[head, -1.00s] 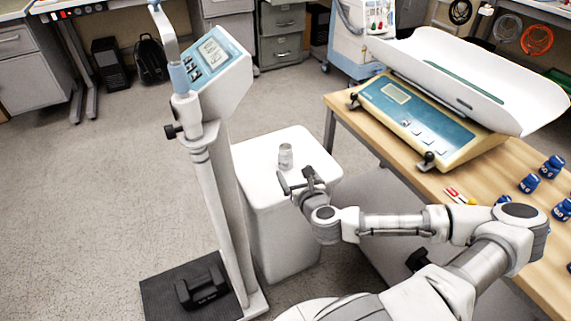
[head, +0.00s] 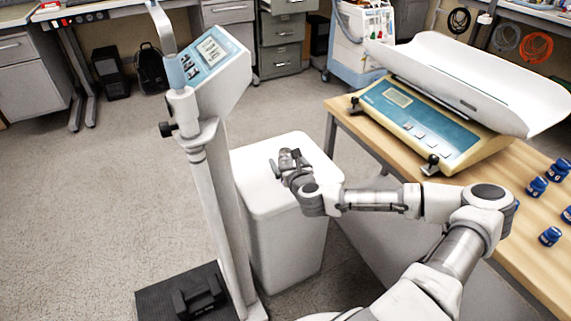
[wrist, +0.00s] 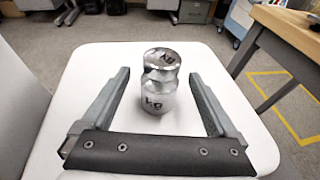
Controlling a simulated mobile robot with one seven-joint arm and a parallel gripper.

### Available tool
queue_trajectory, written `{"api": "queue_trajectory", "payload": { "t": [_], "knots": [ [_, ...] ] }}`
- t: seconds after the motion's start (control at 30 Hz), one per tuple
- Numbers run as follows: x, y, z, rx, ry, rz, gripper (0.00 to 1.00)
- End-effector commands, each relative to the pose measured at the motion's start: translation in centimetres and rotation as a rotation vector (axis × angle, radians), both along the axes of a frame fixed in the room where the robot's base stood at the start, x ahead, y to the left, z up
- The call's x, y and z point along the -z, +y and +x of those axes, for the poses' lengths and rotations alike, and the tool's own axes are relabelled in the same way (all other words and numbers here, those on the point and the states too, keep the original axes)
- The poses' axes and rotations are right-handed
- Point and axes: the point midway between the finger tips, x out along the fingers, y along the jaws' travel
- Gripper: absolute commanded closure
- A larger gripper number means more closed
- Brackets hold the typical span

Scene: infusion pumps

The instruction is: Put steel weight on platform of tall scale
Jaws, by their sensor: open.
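The steel weight (wrist: 160,85) is a shiny knobbed cylinder, upright on the top of a white stand (wrist: 75,65). My gripper (wrist: 159,76) is open, with one finger on each side of the weight and a gap on both sides. In the head view my gripper (head: 285,162) is over the white stand (head: 265,192) and largely hides the weight. The tall scale (head: 215,185) stands left of the stand, with a tilted display on top. Its black platform (head: 150,300) is on the floor and carries a black block (head: 200,297).
A wooden table (head: 470,195) on the right holds a baby scale (head: 430,125) with a white tray and several blue bottles (head: 537,186). The tall scale's column rises close beside the stand. Open floor (head: 90,200) lies left.

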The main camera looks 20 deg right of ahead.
Motion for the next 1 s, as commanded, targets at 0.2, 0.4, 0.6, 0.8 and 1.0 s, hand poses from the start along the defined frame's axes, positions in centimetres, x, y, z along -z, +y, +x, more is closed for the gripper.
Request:
{"api": "queue_trajectory", "payload": {
  "t": [0.2, 0.4, 0.6, 0.8, 1.0],
  "knots": [
    [-0.01, 0.00, -0.04, 0.000, 0.000, 0.000, 0.33],
    [-0.01, -0.01, -0.05, 0.000, 0.000, 0.000, 0.69],
    [0.00, -0.02, -0.07, 0.001, 0.000, 0.000, 1.00],
    [0.01, -0.02, -0.07, 0.001, 0.000, 0.000, 1.00],
    [-0.28, -0.02, 0.01, 0.001, -0.006, -0.002, 1.00]
  ]
}}
